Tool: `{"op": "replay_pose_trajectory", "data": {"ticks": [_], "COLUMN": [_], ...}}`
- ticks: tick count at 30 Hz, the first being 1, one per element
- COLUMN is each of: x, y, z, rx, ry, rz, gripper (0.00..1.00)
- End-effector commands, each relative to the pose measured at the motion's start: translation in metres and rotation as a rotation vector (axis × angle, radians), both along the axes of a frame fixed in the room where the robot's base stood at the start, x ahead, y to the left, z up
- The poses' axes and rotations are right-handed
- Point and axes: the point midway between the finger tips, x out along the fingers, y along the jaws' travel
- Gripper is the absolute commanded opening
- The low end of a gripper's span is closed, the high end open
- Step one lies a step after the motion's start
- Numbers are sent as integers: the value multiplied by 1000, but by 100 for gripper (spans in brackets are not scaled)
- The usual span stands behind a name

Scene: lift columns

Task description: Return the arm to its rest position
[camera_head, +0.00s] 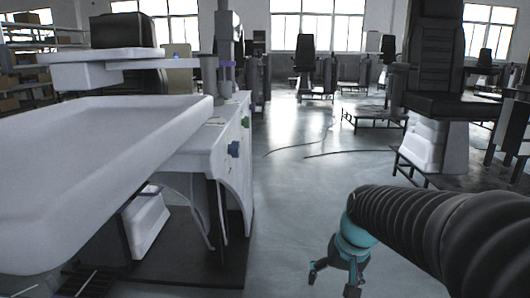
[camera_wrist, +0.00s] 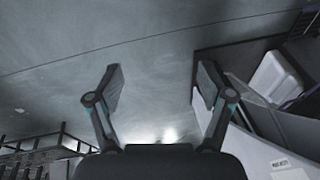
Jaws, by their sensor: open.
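My gripper (camera_head: 333,276) hangs low over the grey floor at the lower right of the head view, at the end of my black ribbed arm. It points downward. The wrist view shows its two fingers (camera_wrist: 160,90) spread apart with nothing between them. Much of the arm is out of frame at the right.
A white workstation with a large tray (camera_head: 100,165) fills the left of the head view. Its white side panel (camera_wrist: 262,150) shows at the right of the wrist view. Black chairs (camera_head: 436,50) on low metal frames stand at the right.

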Motion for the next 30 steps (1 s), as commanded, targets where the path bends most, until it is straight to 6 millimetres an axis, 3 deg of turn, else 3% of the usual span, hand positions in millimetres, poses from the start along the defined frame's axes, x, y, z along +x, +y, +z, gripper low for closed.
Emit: {"op": "replay_pose_trajectory", "data": {"ticks": [1, 6, 13, 21, 30], "x": [-19, -72, -130, -150, -151], "y": [-3, -12, -16, -12, -10], "z": [8, 18, 35, 74, 80], "rx": [-29, -120, -186, -192, -191], "ry": [-18, -68, -152, -283, -297], "rz": [12, 58, 100, 105, 109], "gripper": [80, 80, 80, 80, 77]}}
